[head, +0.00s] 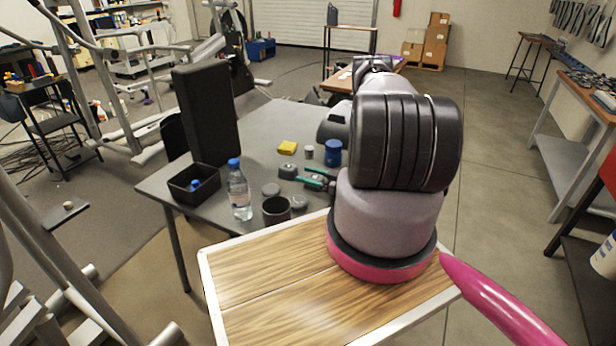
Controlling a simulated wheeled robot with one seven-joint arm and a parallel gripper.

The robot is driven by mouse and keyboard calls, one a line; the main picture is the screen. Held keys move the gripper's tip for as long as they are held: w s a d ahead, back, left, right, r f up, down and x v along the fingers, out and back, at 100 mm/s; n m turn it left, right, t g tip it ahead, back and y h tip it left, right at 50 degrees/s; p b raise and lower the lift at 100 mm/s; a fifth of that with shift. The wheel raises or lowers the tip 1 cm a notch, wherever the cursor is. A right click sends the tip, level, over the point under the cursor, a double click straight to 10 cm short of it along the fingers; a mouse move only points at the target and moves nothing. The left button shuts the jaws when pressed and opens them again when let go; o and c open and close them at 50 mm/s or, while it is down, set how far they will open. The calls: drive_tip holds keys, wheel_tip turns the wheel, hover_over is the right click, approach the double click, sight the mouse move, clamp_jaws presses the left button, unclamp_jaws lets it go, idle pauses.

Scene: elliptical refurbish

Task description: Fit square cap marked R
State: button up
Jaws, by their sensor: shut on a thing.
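My gripper is not in view; my own arm covers the right of the grey table. No marking R can be read on anything, so I cannot tell which thing is the square cap. Several small grey pieces lie on the grey table (262,135): a blocky grey piece (288,171), a round grey piece (270,189), another grey piece (298,203) near the front edge, and a small pale piece (309,152). Whatever lies behind my arm is hidden.
The table also holds a black tray (194,184), water bottle (239,190), dark cup (276,210), green-handled pliers (318,181), blue container (333,152), yellow cloth (287,147) and a tall black panel (206,115). Exercise-machine frames (100,90) stand left. Open floor (495,140) lies right.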

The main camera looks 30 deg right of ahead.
drive_tip(key=shift+f, duration=0.1)
drive_tip(key=o, duration=1.3)
